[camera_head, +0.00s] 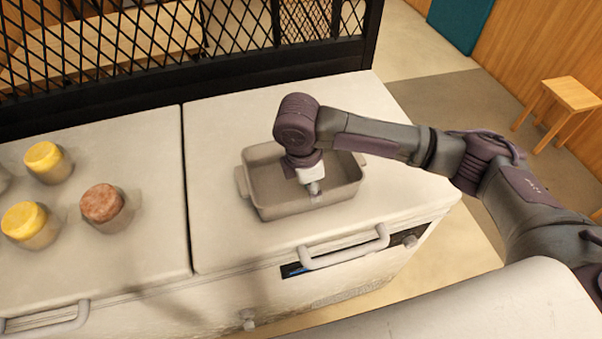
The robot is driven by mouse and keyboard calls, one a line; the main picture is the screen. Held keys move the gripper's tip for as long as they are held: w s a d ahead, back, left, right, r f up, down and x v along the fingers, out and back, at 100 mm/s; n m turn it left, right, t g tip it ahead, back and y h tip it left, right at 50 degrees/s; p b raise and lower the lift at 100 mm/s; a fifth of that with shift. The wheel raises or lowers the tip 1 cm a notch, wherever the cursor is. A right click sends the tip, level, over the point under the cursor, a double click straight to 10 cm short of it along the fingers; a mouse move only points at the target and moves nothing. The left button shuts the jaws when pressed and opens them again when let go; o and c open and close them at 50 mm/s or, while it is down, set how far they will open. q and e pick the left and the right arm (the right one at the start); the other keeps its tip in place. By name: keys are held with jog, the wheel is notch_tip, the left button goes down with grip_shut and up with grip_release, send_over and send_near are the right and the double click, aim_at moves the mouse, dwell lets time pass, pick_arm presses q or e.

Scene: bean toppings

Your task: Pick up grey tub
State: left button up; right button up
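The grey tub (285,208) is a shallow rectangular pan with small handles at its ends. It sits upright on the right lid of the white counter. My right arm reaches in from the right. My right gripper (315,192) points down at the tub's near wall, toward the right part of the tub. Its fingers are small and seen from above, so I cannot tell whether they are apart or closed on the rim. The tub's inside looks empty, though the gripper hides part of it. My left gripper is not in view.
Several round jars with yellow or brown tops, such as a yellow one (47,162) and a brown one (103,203), stand on the left lid. A black mesh railing (190,85) runs behind the counter. A handle (343,250) sticks out at the front. A wooden stool (570,95) stands at right.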

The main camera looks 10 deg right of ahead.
aim_at(313, 207)
notch_tip(313, 207, down, 2)
jog(key=shift+s+d+p, duration=0.1)
jog(key=shift+p, duration=0.35)
jog(key=f, duration=0.3)
jog(key=shift+s+d+f+p, duration=0.1)
jog(key=shift+d+f+p, duration=0.1)
jog(key=shift+p, duration=0.15)
jog(key=shift+f, duration=0.2)
grip_shut()
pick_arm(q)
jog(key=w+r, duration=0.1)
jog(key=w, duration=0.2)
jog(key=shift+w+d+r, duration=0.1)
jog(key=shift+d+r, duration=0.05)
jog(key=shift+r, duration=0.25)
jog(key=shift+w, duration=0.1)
